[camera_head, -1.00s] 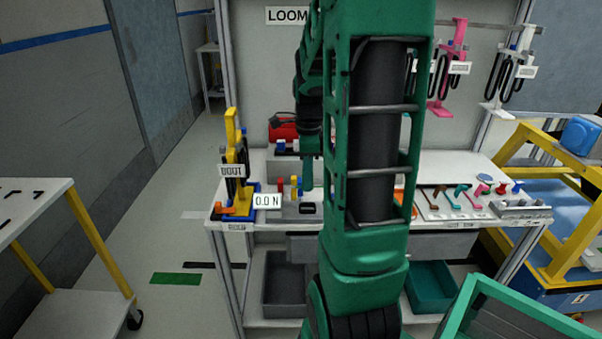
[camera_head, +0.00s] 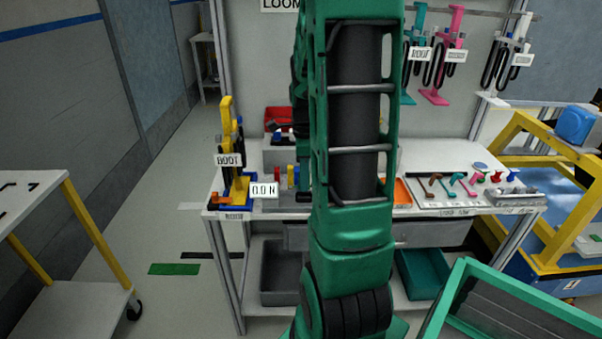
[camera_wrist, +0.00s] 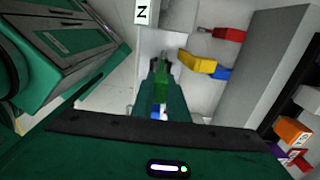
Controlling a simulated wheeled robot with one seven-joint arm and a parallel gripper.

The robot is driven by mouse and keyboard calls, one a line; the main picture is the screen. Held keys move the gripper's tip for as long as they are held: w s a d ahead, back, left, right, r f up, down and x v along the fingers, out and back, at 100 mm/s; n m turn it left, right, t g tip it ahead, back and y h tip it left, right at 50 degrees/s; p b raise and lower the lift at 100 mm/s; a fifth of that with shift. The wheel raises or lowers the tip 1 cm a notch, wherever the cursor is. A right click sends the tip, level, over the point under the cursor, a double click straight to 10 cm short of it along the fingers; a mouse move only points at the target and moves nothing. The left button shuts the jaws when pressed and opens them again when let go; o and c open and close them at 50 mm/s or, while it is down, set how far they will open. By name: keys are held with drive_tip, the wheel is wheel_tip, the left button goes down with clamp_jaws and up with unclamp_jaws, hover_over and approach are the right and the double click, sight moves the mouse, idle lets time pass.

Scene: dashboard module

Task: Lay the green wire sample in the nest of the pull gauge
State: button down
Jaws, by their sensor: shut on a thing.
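The green wire sample (camera_wrist: 161,86) is between the fingers of my gripper (camera_wrist: 160,70) in the wrist view. My gripper is shut on it and points toward a pale surface. The pull gauge's white readout shows 0.0 N in the head view (camera_head: 264,190), at the bench's front left. Part of the readout, with an N, also shows at the top of the wrist view (camera_wrist: 142,12). I cannot make out the nest. In the head view my arm covers my gripper and the sample.
Red (camera_wrist: 228,34), yellow (camera_wrist: 197,65) and blue (camera_wrist: 222,73) pieces lie right of my gripper in the wrist view. A yellow and blue BOOT fixture (camera_head: 229,160) stands left of the readout. An orange tray (camera_head: 402,192) and a board of small parts (camera_head: 462,175) are on the right.

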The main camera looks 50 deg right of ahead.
drive_tip(key=shift+f, duration=0.8)
drive_tip(key=shift+f, duration=0.65)
idle(1.4)
drive_tip(key=shift+r, duration=0.4)
drive_tip(key=shift+f, duration=0.4)
idle(1.6)
drive_tip(key=shift+r, duration=0.4)
drive_tip(key=shift+f, duration=0.4)
idle(1.7)
drive_tip(key=shift+r, duration=0.15)
